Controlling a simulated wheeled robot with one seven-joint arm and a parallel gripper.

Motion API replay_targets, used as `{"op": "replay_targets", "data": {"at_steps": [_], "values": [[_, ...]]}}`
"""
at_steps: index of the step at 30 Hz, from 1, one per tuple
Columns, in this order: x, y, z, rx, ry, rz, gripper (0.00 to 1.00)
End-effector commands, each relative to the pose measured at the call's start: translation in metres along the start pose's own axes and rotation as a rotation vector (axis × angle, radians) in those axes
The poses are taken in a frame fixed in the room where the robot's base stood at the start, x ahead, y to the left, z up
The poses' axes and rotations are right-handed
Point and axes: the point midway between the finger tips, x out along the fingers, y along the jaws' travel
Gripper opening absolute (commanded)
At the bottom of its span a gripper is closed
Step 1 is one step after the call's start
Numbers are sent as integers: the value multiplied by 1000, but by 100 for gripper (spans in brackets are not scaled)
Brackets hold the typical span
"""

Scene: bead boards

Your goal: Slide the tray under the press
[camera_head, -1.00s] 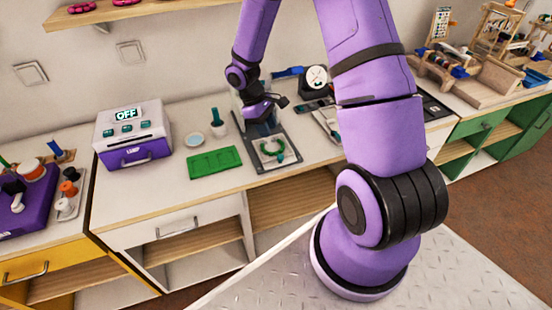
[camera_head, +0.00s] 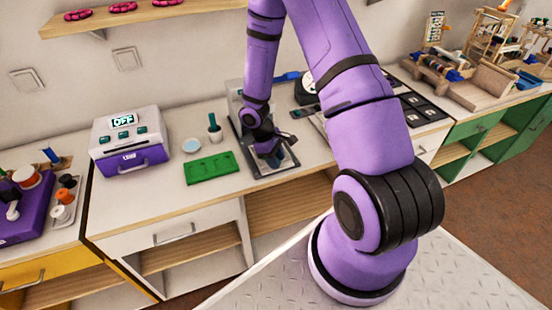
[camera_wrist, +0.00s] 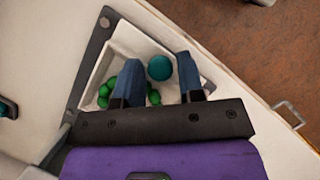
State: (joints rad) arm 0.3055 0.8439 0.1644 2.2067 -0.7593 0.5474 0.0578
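The white tray (camera_wrist: 208,90) carries green beads (camera_wrist: 133,80) and a round teal knob (camera_wrist: 159,67) in the wrist view. It lies on the dark grey base plate (camera_wrist: 91,53) of the press. In the head view, my gripper (camera_head: 272,150) is down over the tray (camera_head: 287,163) and hides much of it. In the wrist view, my gripper (camera_wrist: 160,58) is open, with the teal knob between its blue-grey fingertips and gaps on both sides. The press (camera_head: 236,100) stands at the back of the plate, partly hidden by my arm.
A green bead board (camera_head: 210,167) lies left of the press. Behind it are a small dish (camera_head: 191,146) and a pot with a green handle (camera_head: 214,130). A purple and white machine reading OFF (camera_head: 130,140) stands farther left. Flat dark items lie to the right.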

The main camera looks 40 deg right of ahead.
Motion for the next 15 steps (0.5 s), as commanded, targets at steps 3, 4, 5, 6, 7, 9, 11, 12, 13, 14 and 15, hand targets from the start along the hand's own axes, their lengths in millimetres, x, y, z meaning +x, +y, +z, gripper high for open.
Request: {"op": "replay_targets", "data": {"at_steps": [3, 4, 5, 6, 7, 9, 11, 12, 13, 14, 15], "values": [[0, 0, 0, 0, 0, 0, 36], [0, 0, 0, 0, 0, 0, 36], [0, 0, 0, 0, 0, 0, 36], [0, 0, 0, 0, 0, 0, 29], [0, 0, 0, 0, 0, 0, 22], [0, 0, 0, 0, 0, 0, 6], [0, 0, 0, 0, 0, 0, 0], [0, 0, 0, 0, 0, 0, 0], [0, 0, 0, 0, 0, 0, 0], [0, 1, 0, 0, 1, 0, 0], [-1, 2, -2, 1, 1, 1, 0]]}}
